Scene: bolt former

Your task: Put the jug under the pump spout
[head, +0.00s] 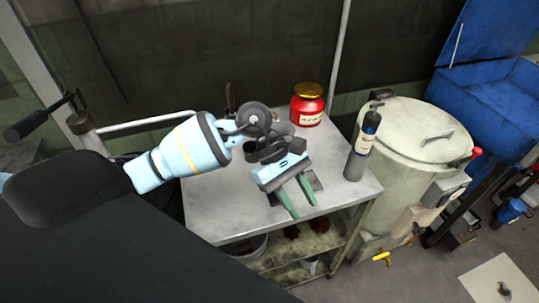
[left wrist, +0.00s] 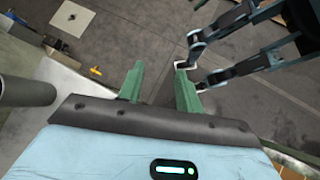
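A red, rounded container with a gold lid (head: 308,105) stands upright at the back of the metal table; it is the most jug-like thing in view. My left gripper (head: 303,209) hangs over the table's front part, nearer to me than the red container and apart from it. Its green fingers are spread with nothing held; they also show apart in the left wrist view (left wrist: 160,70). A pale pipe (head: 150,121) beside a black-gripped handle at the left may be the pump spout; I cannot tell for sure.
A grey bottle (head: 359,160) stands at the table's right edge; it also shows at the left of the wrist view (left wrist: 25,92). The metal table (head: 210,215) has bare room left of my gripper. A large cream drum (head: 400,150) and blue bin (head: 500,95) stand right.

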